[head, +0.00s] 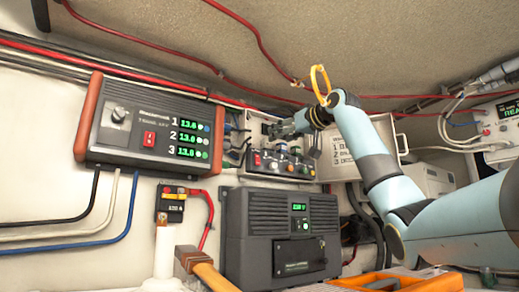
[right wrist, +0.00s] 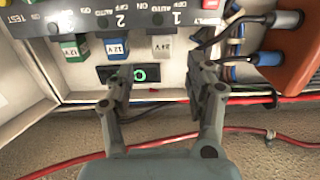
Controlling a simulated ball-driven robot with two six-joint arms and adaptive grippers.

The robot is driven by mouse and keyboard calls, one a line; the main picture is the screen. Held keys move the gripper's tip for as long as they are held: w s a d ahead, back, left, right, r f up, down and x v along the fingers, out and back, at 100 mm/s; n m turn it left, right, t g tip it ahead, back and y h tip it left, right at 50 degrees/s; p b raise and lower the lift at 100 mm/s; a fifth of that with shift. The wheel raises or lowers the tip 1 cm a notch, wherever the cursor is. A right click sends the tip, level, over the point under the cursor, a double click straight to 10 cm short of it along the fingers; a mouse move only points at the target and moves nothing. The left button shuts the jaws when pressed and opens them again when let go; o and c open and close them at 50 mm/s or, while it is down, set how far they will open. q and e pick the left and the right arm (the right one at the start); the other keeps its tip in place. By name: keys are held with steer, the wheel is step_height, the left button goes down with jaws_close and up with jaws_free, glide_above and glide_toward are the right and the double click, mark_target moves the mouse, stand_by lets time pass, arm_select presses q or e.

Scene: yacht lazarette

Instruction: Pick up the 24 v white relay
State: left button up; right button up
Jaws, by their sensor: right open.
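The white relay (right wrist: 163,47), marked 24 V, sits in the control panel in the right wrist view, which shows the panel upside down. My right gripper (right wrist: 167,73) is open and empty. Its two fingertips are spread to either side of the relay's line, just short of it, with no contact visible. In the head view the right gripper (head: 283,129) is small and reaches in at the panel's upper edge; I cannot clearly make out the white relay there. My left gripper is not in view.
A blue 12 V relay (right wrist: 115,48) and a green 12 V relay (right wrist: 75,49) sit beside the white one. Cable plugs (right wrist: 285,22) and red cables crowd near.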

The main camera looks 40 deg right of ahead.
mark_target(266, 140)
steer(key=w+p, duration=0.1)
steer(key=w, duration=0.1)
steer(key=w+p, duration=0.2)
steer(key=w, duration=0.1)
steer(key=w+r+p, duration=0.1)
steer(key=w, duration=0.1)
steer(key=shift+w+d, duration=0.25)
steer(key=shift+w+f, duration=0.15)
steer(key=shift+w, duration=0.4)
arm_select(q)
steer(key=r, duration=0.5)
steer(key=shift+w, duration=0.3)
arm_select(e)
steer(key=shift+d+f, duration=0.1)
steer(key=shift+s, duration=0.1)
steer(key=shift+c, duration=1.1)
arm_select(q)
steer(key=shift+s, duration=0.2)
arm_select(e)
jaws_close()
